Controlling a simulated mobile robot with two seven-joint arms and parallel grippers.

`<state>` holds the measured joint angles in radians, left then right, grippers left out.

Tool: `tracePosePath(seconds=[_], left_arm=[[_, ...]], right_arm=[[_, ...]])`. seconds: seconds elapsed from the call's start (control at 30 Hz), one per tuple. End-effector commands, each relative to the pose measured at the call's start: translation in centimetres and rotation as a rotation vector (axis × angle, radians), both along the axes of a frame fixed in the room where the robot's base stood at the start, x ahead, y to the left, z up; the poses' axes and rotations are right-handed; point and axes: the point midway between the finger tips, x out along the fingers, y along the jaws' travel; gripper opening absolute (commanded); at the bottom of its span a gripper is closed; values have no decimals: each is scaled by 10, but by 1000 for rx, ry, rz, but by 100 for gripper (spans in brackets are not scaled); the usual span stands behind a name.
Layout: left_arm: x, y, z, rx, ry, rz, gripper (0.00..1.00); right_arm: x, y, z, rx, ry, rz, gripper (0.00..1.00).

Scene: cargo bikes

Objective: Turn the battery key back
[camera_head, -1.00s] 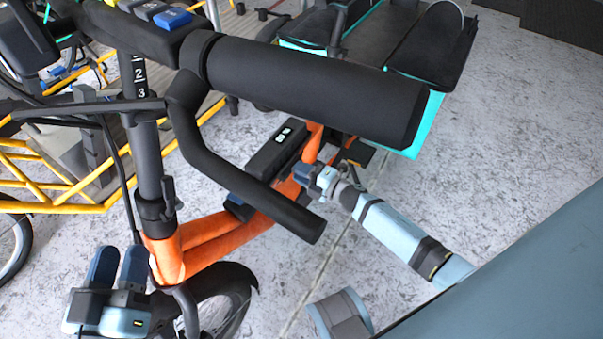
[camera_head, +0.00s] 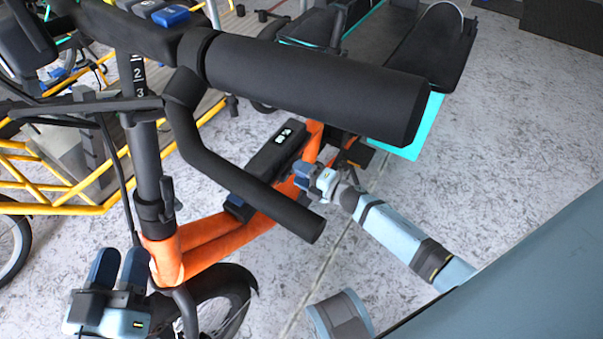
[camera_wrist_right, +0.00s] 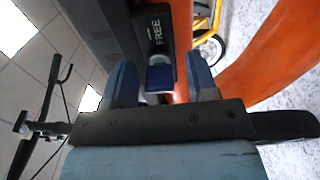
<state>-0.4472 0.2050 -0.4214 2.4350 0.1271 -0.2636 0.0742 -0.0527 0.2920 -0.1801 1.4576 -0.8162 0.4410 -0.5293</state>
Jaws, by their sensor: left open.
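The black battery (camera_head: 265,158) sits along the orange bike frame (camera_head: 210,235) in the head view. In the right wrist view, a small blue key (camera_wrist_right: 159,78) sticks out of a black lock plate (camera_wrist_right: 156,30) marked "FREE". My right gripper (camera_wrist_right: 161,80) is open, with one blue finger on each side of the key and a narrow gap showing on both sides. In the head view the right gripper (camera_head: 309,178) is beside the battery's right side, and the key cannot be made out there. My left gripper (camera_head: 120,262) is open and empty at the lower left.
A thick black handlebar grip (camera_head: 315,90) and a black bar (camera_head: 245,170) hang over the battery area. Yellow rails (camera_head: 50,207) stand at the left. A cargo box with turquoise sides (camera_head: 418,130) is behind. The grey floor at right is clear.

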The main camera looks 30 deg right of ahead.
Motion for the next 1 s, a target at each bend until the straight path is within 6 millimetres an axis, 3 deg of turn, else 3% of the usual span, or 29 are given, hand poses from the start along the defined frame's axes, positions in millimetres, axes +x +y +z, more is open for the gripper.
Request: tracePosePath(seconds=[0.2, 0.33, 0.7, 1.0], left_arm=[[0, 0, 1, 0, -1, 0, 43], [0, 0, 6, -3, -9, 2, 43], [-3, 3, 33, -35, -85, 22, 43], [-2, 7, 19, -2, -34, 40, 43]], right_arm=[[-1, -1, 1, 1, 1, 0, 53], [-12, -7, 1, 1, 2, -1, 53], [-83, -48, 1, 1, 3, -1, 53], [-116, -68, 1, 0, 0, 0, 53]])
